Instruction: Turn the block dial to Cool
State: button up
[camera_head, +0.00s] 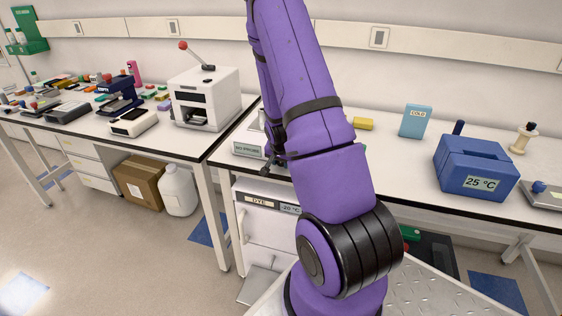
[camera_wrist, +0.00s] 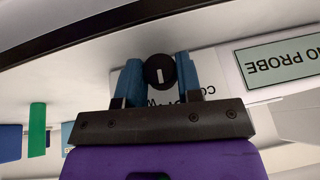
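The block dial (camera_wrist: 159,71) is a round black knob with a white mark, seen face-on in the wrist view. Its mark points down in the picture. My gripper (camera_wrist: 158,76) has one blue finger on each side of the dial, with no clear gap at either side. Upside-down lettering on the white panel beside the dial is partly hidden by the fingers; it starts with "CO". A pale green display (camera_wrist: 280,60) reads "NO PROBE" upside down. The cycler (camera_head: 248,149) stands on the bench in the head view, mostly hidden by my purple arm, as are my gripper and dial.
A blue 25 °C block (camera_head: 470,162), a light-blue COLD box (camera_head: 415,121) and a yellow block (camera_head: 363,123) stand on the right bench. A white lever machine (camera_head: 206,97) stands on the left bench. A freezer (camera_head: 270,215) is below the bench.

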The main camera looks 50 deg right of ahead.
dwell(0.4)
jog(key=shift+w+a+g+h, duration=0.15)
jog(key=shift+g+h, duration=0.25)
jog(key=shift+g, duration=0.4)
jog(key=shift+w+n+g+h, duration=0.1)
jog(key=shift+n+g+h, duration=0.45)
jog(key=shift+g, duration=0.85)
jog(key=shift+f+g+h, duration=0.1)
jog(key=shift+g+h, duration=0.25)
jog(key=shift+g, duration=0.05)
jog(key=o, duration=0.9)
jog(key=shift+o, duration=0.2)
jog(key=v, duration=1)
jog(key=shift+r, duration=0.35)
jog(key=shift+w+a, duration=0.1)
jog(key=shift+a, duration=0.05)
